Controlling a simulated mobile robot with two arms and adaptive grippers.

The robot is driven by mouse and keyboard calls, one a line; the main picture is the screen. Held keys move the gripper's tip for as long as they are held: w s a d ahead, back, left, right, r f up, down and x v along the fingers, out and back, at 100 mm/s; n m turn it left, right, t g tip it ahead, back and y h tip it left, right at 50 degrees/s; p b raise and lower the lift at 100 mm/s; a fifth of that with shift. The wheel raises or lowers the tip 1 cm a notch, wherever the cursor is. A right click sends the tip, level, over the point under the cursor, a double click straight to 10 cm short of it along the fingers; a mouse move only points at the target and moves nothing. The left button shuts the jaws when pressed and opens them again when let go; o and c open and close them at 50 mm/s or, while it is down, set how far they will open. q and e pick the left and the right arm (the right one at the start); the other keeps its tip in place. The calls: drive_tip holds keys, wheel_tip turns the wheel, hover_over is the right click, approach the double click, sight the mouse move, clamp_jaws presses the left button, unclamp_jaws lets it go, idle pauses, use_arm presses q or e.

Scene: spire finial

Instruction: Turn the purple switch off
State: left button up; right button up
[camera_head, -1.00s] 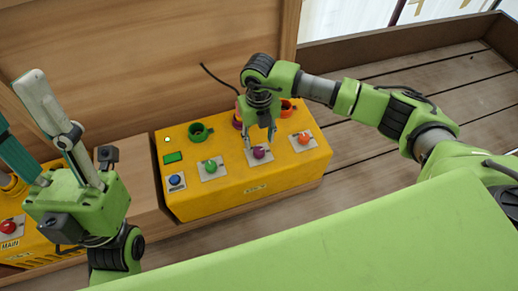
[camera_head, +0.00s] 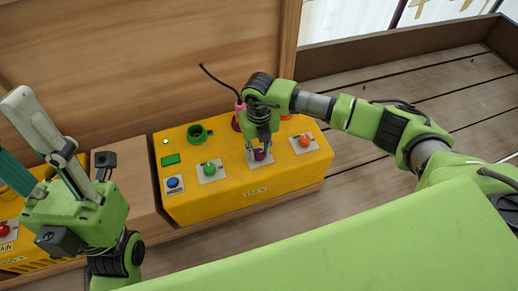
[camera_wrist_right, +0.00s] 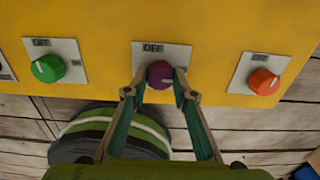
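The purple switch (camera_head: 260,155) is a round knob on a pale plate on the front slope of the yellow panel (camera_head: 215,200). In the right wrist view the purple knob (camera_wrist_right: 160,74) sits under an "OFF" label. My right gripper (camera_head: 259,158) is at the knob, with one finger on each side. In the wrist view the fingertips of this gripper (camera_wrist_right: 160,80) straddle the knob, with what looks like a narrow gap; I cannot tell if either touches. My left gripper (camera_head: 12,128) is open, empty and raised at the far left. The knob's exact turn angle is unclear.
A green knob (camera_head: 208,168) and an orange knob (camera_head: 305,140) flank the purple one, each on its own plate. A blue button (camera_head: 173,183) is at the panel's left. A green ring-shaped part (camera_head: 199,134) and a dark cable (camera_head: 220,82) are behind.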

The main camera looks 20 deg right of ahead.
drive_tip(key=shift+n, duration=0.4)
drive_tip(key=shift+o, duration=0.2)
drive_tip(key=n, duration=0.7)
drive_tip(key=shift+w+p, duration=0.1)
drive_tip(key=shift+p, duration=0.2)
drive_tip(key=n, duration=0.5)
drive_tip(key=n+b, duration=0.1)
drive_tip(key=n, duration=0.4)
drive_tip(key=o, duration=1.1)
